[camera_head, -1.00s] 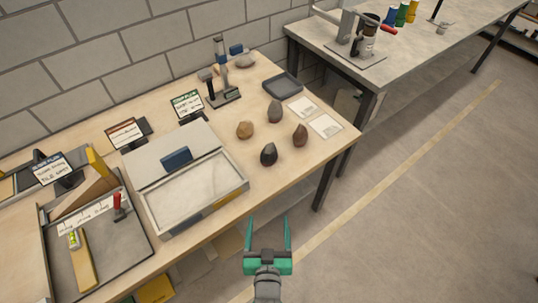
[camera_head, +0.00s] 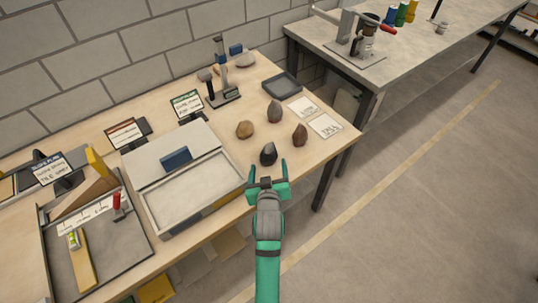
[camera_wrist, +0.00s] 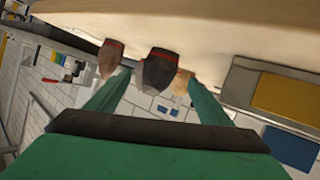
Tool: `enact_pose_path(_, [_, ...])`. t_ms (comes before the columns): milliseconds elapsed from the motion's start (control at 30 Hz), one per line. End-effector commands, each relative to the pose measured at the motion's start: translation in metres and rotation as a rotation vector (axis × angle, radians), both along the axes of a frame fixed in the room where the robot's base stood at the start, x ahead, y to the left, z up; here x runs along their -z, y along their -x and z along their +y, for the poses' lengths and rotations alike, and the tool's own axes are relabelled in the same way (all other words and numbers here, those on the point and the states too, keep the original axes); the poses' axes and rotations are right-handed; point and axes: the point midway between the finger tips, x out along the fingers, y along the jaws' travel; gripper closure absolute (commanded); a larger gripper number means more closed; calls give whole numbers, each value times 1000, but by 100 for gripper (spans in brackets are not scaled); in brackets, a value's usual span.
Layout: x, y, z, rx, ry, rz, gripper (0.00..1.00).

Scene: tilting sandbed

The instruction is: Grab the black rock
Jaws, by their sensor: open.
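The black rock (camera_head: 268,154) stands upright on the wooden table near its front edge. It also shows in the wrist view (camera_wrist: 159,70), where it sits between my two fingers, a little beyond their tips. My gripper (camera_head: 268,169) is open and empty at the table's front edge, with the rock just ahead of it. In the wrist view the gripper (camera_wrist: 158,90) has one green finger on each side of the black rock. I cannot tell from these frames whether either finger touches it.
A tan rock (camera_head: 245,129), a grey rock (camera_head: 275,111) and a reddish-brown rock (camera_head: 300,134) stand close by. The shallow sand tray (camera_head: 188,232) lies to the left. Cards (camera_head: 326,125) and a dark tray (camera_head: 282,85) are behind to the right.

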Motion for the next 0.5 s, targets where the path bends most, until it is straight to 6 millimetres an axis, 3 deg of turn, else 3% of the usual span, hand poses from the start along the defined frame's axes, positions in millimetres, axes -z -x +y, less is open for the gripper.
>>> enact_pose_path(100, [6, -17, 0, 1, 0, -1, 26])
enact_pose_path(500, [18, -51, -1, 0, 0, -2, 26])
